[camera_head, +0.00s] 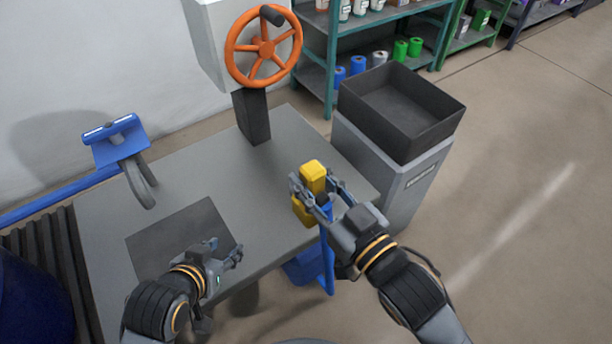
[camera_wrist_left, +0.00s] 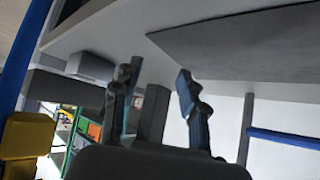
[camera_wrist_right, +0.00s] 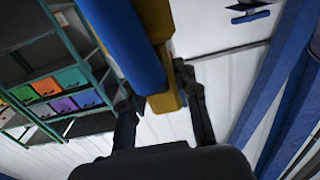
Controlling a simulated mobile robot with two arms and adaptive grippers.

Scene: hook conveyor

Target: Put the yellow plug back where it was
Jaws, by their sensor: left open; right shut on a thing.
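The yellow plug (camera_head: 313,173) is blocky and stands upright at the right edge of the grey table, in the head view. My right gripper (camera_head: 322,192) is shut on it. In the right wrist view the yellow plug (camera_wrist_right: 163,98) shows between the fingers, partly hidden by a blue bar. A blue upright (camera_head: 327,258) stands just below and beside it; whether they touch is unclear. My left gripper (camera_head: 224,256) is open and empty near the table's front edge, close to a dark square mat (camera_head: 180,235).
A blue holder with a grey hook (camera_head: 140,183) is at the left. A black bin (camera_head: 400,108) on a grey cabinet stands at the right. Shelves (camera_head: 325,65) are behind. The table's middle is clear.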

